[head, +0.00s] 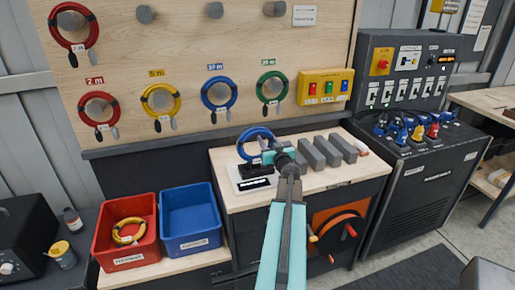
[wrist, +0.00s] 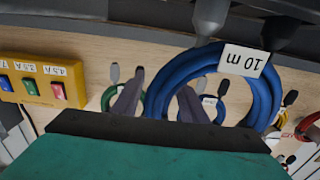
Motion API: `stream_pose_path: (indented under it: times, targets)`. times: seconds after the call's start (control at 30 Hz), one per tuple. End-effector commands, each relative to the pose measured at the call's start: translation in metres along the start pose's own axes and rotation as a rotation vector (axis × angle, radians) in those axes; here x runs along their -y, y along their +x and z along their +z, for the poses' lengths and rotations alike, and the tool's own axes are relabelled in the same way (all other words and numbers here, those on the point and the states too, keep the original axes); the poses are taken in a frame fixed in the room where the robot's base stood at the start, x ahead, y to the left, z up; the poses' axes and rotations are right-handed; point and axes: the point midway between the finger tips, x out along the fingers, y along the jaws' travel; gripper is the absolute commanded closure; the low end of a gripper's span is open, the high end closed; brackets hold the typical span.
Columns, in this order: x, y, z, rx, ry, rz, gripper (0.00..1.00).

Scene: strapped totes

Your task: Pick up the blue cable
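The blue cable (head: 255,136) is a coil with a white tag reading 10 m, upright just above a white plate with a black strip (head: 254,182) on the bench. In the wrist view the coil (wrist: 266,95) is large and close, with its grey plug ends towards the picture's top. My gripper (head: 272,153) is at the coil's right side in the head view. In the wrist view my gripper's fingers (wrist: 158,102) have one side of the coil between them and look closed on it. The exact contact is partly hidden.
Another blue coil (head: 219,95) hangs on the wooden board among red, yellow and green coils. Several grey blocks (head: 327,151) stand right of my gripper. A red bin (head: 128,259) holding a yellow coil and an empty blue bin (head: 190,210) stand to the left.

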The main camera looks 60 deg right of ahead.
Motion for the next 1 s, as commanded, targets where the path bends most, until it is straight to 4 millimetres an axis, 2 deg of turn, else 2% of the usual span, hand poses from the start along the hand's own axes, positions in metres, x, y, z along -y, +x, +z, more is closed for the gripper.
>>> stream_pose_path:
  times: [0.03,0.2,1.0]
  targets:
    - [0.0001,0.0000,0.0000,0.000,0.000,0.000,0.70]
    - [-0.0001,0.0000,0.0000,0.000,0.000,0.000,0.99]
    - [-0.0014,-0.0001,0.0002,0.001,-0.003,0.003,1.00]
